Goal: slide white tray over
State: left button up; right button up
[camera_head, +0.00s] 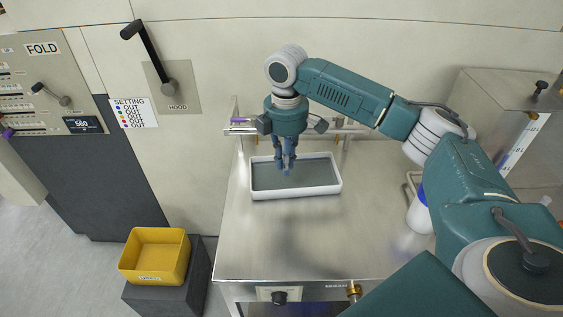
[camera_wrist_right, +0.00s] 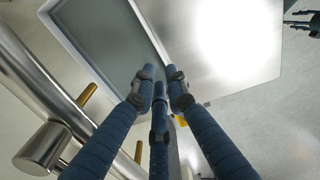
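The white tray (camera_head: 300,193) is shallow and rectangular, with a grey inside, and sits flat near the back of the steel table. My right gripper (camera_head: 287,171) points down from above, its blue fingers in front of the tray's inside. In the right wrist view its fingertips (camera_wrist_right: 160,88) are drawn close together with nothing visible between them, beside the tray's rim (camera_wrist_right: 152,32). I cannot tell whether they touch the tray. Dark fingers at the right wrist view's top right edge look like my left gripper (camera_wrist_right: 300,22), cut off by the frame.
The steel table (camera_head: 300,240) is clear in front of the tray. Metal rails (camera_head: 245,130) run behind it. A white bottle (camera_head: 420,215) stands at the right. A yellow bin (camera_head: 155,256) sits on a dark stand at the left, off the table.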

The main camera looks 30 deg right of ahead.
send_over(284, 196)
jog(key=f, duration=0.5)
jog(key=shift+w+d+f, duration=0.1)
jog(key=shift+d+f, duration=0.15)
jog(key=shift+f, duration=0.15)
notch_tip(284, 196, down, 4)
jog(key=shift+w+r+p, duration=0.1)
jog(key=shift+p, duration=0.3)
pick_arm(q)
jog(key=shift+s+a+r, duration=0.1)
jog(key=shift+s+r, duration=0.1)
jog(key=shift+s, duration=0.35)
jog(key=shift+s+r, duration=0.2)
jog(key=shift+s, duration=0.35)
pick_arm(e)
jog(key=shift+f, duration=0.75)
pick_arm(q)
jog(key=shift+w, duration=0.15)
pick_arm(e)
grip_shut()
pick_arm(q)
jog(key=shift+w, duration=0.3)
